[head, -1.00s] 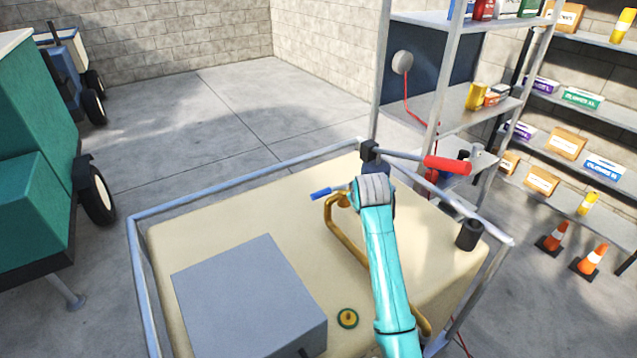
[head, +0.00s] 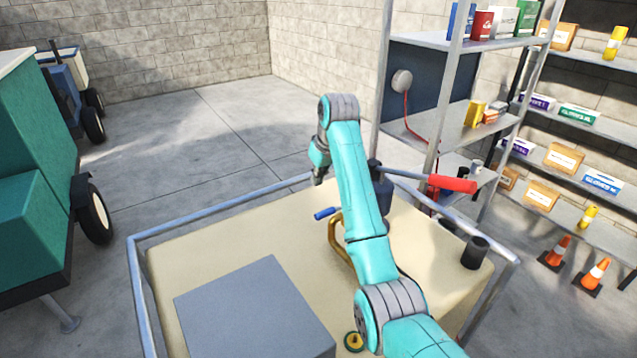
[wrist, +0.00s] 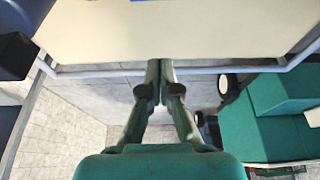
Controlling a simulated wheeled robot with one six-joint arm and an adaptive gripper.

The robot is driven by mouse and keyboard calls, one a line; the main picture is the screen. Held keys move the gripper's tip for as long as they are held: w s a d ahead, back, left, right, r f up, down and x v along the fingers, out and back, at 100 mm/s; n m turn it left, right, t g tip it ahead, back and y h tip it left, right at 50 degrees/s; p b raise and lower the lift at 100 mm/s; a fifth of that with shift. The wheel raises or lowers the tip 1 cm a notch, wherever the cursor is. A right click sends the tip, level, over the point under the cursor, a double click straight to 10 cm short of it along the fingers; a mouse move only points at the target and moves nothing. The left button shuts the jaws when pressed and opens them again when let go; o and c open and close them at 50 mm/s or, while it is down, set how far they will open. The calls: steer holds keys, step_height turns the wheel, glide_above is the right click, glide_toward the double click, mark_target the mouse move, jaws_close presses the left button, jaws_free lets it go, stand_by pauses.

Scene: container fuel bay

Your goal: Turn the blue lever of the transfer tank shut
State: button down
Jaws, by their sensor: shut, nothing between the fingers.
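The blue lever (head: 327,213) is on the cream transfer tank (head: 220,255), by the top of a bent brass pipe (head: 334,240). It points left in the head view; its inner end is partly hidden by my arm. My gripper (head: 318,182) hangs above and beyond the lever, near the tank's far rail, apart from it. In the wrist view my gripper (wrist: 159,72) has its fingers together, empty, over the tank's edge and rail. A sliver of blue at the top edge there may be the lever; I cannot tell.
A red-handled bar (head: 452,184) and a black cup (head: 475,252) are right of my arm. A grey box (head: 255,310) and a yellow-green cap (head: 354,341) are on the near tank top. A metal rail (head: 220,207) rings the tank. Shelves stand at right, a green cart (head: 35,220) at left.

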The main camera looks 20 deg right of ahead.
mark_target(333, 211)
step_height(333, 211, down, 8)
steer(key=s, duration=0.1)
steer(key=shift+d, duration=0.2)
stand_by(0.5)
steer(key=shift+s+d, duration=0.1)
steer(key=shift+d, duration=0.05)
stand_by(0.3)
